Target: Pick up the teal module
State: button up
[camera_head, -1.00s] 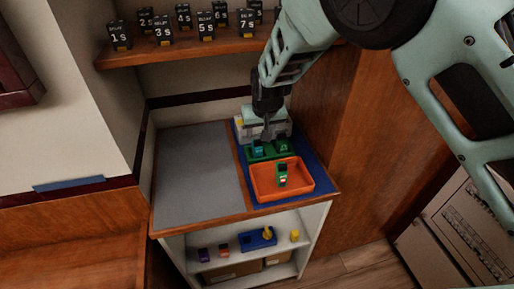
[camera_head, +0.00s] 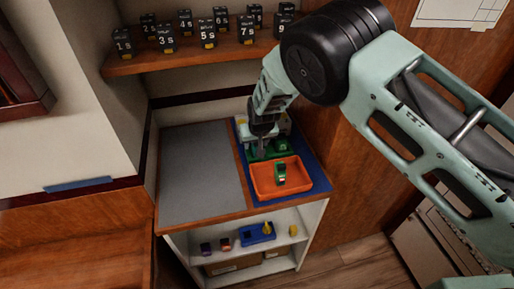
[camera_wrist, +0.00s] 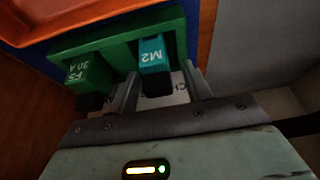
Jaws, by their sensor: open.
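The teal module (camera_wrist: 153,54), marked M2, stands in a green holder (camera_wrist: 115,48) in the wrist view, with its black lower end toward me. My gripper (camera_wrist: 161,80) is open, with one finger on each side of the module's black end. I cannot tell whether either finger touches it. In the head view my gripper (camera_head: 259,153) points down over the green holder and hides the teal module. A green module (camera_wrist: 88,72), marked with an F and 20 A, sits left of the teal one in the wrist view.
An orange tray (camera_head: 318,187) with a green module (camera_head: 280,174) lies in front of the holder on a blue mat (camera_head: 240,133). A grey mat (camera_head: 200,175) to the left is clear. A shelf above carries several black numbered blocks (camera_head: 165,40). Wood panelling rises on the right.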

grip_shut()
